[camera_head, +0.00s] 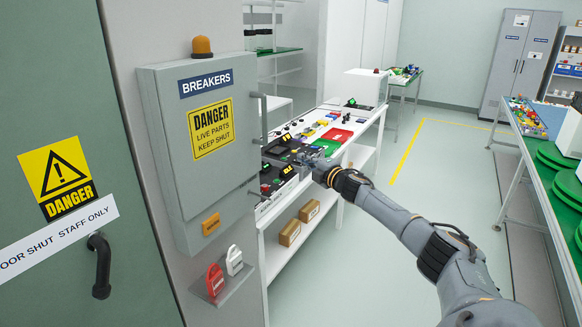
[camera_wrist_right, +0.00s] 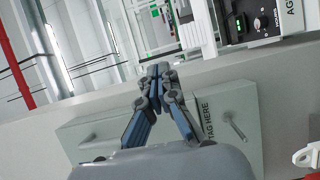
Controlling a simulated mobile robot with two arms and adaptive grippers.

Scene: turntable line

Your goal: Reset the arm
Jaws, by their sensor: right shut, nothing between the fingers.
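My right arm comes in from the lower right of the head view. Its gripper (camera_head: 308,160) is beside the right edge of the grey breaker box (camera_head: 215,190), in front of the white workbench. In the right wrist view the fingers of this gripper (camera_wrist_right: 157,72) are together at the tips, with nothing between them. A grey box with a handle and a "TAG HERE" label (camera_wrist_right: 202,122) shows behind the fingers there. The breaker box looks shut, with a handle (camera_head: 262,118) on its right side. My left gripper is in neither view.
The workbench (camera_head: 275,203) carries switches, a red tray (camera_head: 333,135) and small parts; cardboard boxes (camera_head: 290,233) sit on its lower shelf. A green-topped line (camera_head: 535,150) stands at right. The aisle floor looks clear.

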